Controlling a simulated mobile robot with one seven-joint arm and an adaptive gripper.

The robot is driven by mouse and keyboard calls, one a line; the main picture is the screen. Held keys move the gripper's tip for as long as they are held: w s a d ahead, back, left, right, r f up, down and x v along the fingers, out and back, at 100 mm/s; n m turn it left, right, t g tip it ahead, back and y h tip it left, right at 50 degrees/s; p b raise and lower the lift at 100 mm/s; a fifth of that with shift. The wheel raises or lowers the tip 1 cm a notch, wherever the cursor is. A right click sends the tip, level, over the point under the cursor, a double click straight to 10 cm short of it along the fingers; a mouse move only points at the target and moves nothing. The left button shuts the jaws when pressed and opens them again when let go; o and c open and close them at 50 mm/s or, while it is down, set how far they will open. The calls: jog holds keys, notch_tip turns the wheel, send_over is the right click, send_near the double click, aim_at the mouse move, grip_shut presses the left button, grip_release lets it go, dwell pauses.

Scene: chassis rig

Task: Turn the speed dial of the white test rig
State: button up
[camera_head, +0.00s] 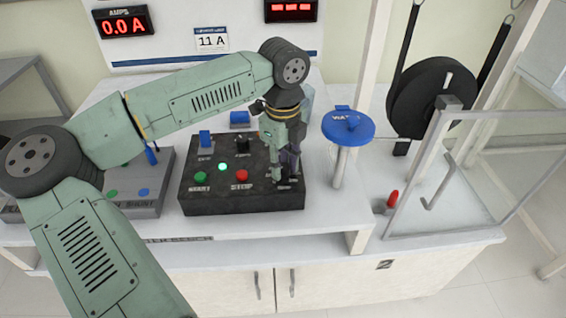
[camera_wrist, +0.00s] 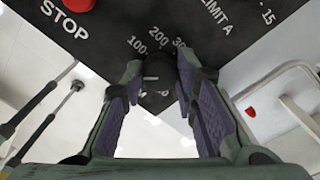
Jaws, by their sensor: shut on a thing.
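The speed dial (camera_wrist: 157,70) is a dark round knob on a black control panel (camera_head: 208,205), with a printed scale reading 100, 200 and 300 beside it in the wrist view. My gripper (camera_head: 285,175) comes down from above onto the panel's right front part. In the wrist view my gripper (camera_wrist: 158,66) has its two purple-padded fingers on either side of the knob, shut on it. In the head view the fingers hide the dial. The dial's exact setting cannot be read.
The panel also bears a red STOP button (camera_head: 242,176), a green START button (camera_head: 200,177) and a lit green lamp (camera_head: 222,167). A red display (camera_head: 124,23) reads 0.0 A.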

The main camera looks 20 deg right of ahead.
jog(key=shift+m+b, duration=0.3)
jog(key=shift+b, duration=0.1)
grip_shut()
jog(key=m+b, duration=0.2)
jog(key=shift+f+m+b, duration=0.2)
jog(key=shift+m+b, duration=0.2)
jog(key=m+b, duration=0.2)
jog(key=m, duration=0.2)
jog(key=shift+r+b, duration=0.1)
jog(key=shift+b, duration=0.2)
jog(key=m+b, duration=0.1)
jog(key=m, duration=0.4)
jog(key=shift+r+m, duration=0.1)
jog(key=shift+m, duration=0.3)
jog(key=shift+m+b, duration=0.5)
jog(key=shift+m, duration=1.8)
jog(key=o, duration=1.1)
grip_release()
jog(key=shift+c, duration=0.2)
